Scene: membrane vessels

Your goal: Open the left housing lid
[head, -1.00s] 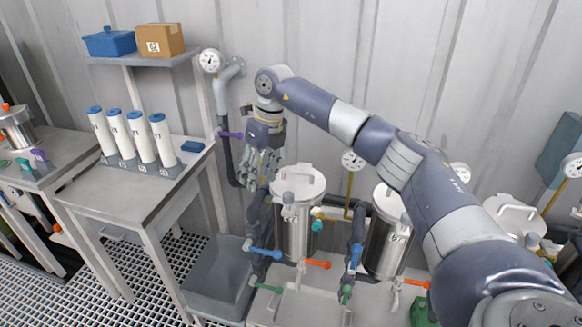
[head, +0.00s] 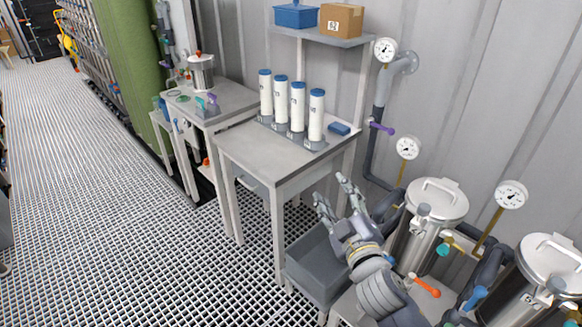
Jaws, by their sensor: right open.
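The left housing (head: 416,247) is a steel cylinder at the lower right, beside the wall. Its round lid (head: 448,203) lies flat on top and looks closed, with a bar handle across it. A grey knob-like fastener (head: 423,212) stands at the lid's near edge. My right gripper (head: 331,191) is open and empty, left of the housing and apart from the lid. Its fingers point up and left, over the grey bin. My right forearm comes up from the bottom edge and hides part of the housing's foot. My left gripper is not in view.
A second lidded housing (head: 525,285) stands at the right edge. An orange lever (head: 427,286), a blue lever (head: 475,299) and a gauge (head: 511,194) are close by. A grey bin (head: 316,268) and a table (head: 262,152) with white cartridges stand left. The grating floor is clear.

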